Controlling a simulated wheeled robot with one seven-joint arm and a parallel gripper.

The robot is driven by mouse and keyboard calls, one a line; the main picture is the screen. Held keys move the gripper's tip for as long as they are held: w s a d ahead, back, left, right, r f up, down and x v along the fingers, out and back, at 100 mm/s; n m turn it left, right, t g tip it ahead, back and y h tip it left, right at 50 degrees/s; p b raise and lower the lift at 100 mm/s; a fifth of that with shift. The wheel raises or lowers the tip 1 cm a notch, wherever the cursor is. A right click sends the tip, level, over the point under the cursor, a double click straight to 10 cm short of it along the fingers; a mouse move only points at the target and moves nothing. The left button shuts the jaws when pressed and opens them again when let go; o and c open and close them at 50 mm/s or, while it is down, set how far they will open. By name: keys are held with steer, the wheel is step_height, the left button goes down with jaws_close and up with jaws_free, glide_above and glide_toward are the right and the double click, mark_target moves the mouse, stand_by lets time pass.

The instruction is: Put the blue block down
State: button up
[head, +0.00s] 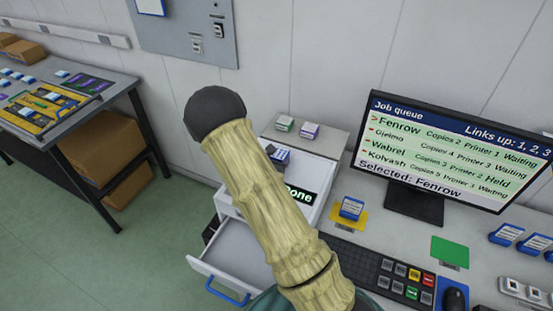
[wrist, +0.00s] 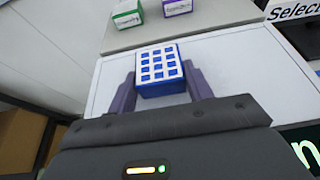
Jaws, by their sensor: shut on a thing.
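The blue block (wrist: 159,66), with a white face patterned with blue squares, sits between the two purple fingers of my gripper (wrist: 159,88) in the wrist view. My gripper is shut on it. In the head view the blue block (head: 281,157) shows just past my arm, over the white top of the printer (head: 316,172). My arm hides much of the gripper there. I cannot tell whether the block touches the surface below it.
A green block (head: 285,123) and a purple block (head: 309,130) stand behind on a grey ledge. The printer's drawer (head: 232,262) is open. A blue-and-white block (head: 351,207) rests on a yellow mat. A monitor (head: 416,205), keyboard (head: 372,276) and bare green mat (head: 450,251) are right.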

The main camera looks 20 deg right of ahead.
steer(key=shift+s+f, duration=0.15)
steer(key=o, duration=1.1)
steer(key=shift+d, duration=0.1)
steer(key=shift+r, duration=0.2)
steer(key=b+v, duration=0.2)
steer(key=v, duration=1)
steer(key=shift+d, duration=0.1)
